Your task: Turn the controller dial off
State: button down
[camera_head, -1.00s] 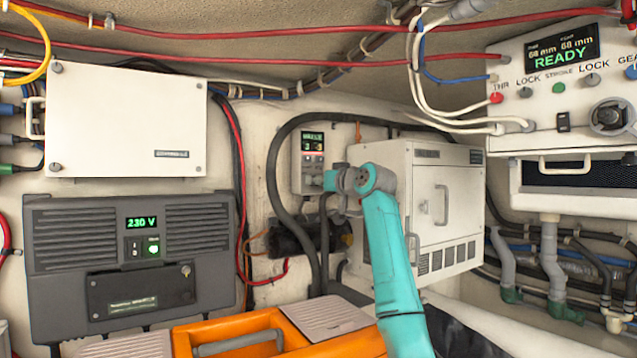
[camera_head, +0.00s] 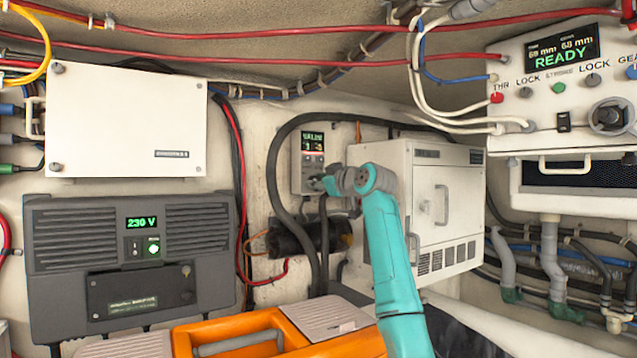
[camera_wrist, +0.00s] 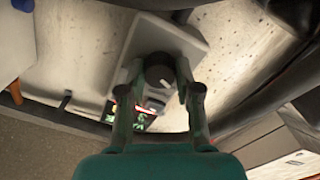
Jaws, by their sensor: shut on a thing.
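The controller is a small grey box (camera_head: 312,150) on the back wall, with a lit display at its top. In the wrist view its grey face (camera_wrist: 188,45) fills the upper middle and its display (camera_wrist: 140,118) shows below the dial. The dial is a round black knob (camera_wrist: 158,70) with a light pointer mark. My gripper (camera_wrist: 157,76) has one finger on each side of the dial and is shut on it. In the head view my gripper (camera_head: 322,184) is at the controller's lower part and hides the dial.
A white cabinet (camera_head: 452,205) stands just right of the controller. A thick black hose (camera_head: 272,165) loops around its left side. An orange case (camera_head: 300,325) lies below, and a dark 230 V unit (camera_head: 60,245) is at left. A READY panel (camera_head: 520,95) hangs at upper right.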

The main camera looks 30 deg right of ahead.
dwell(0.4)
jog(key=c, duration=0.8)
grip_release()
jog(key=s, duration=1.2)
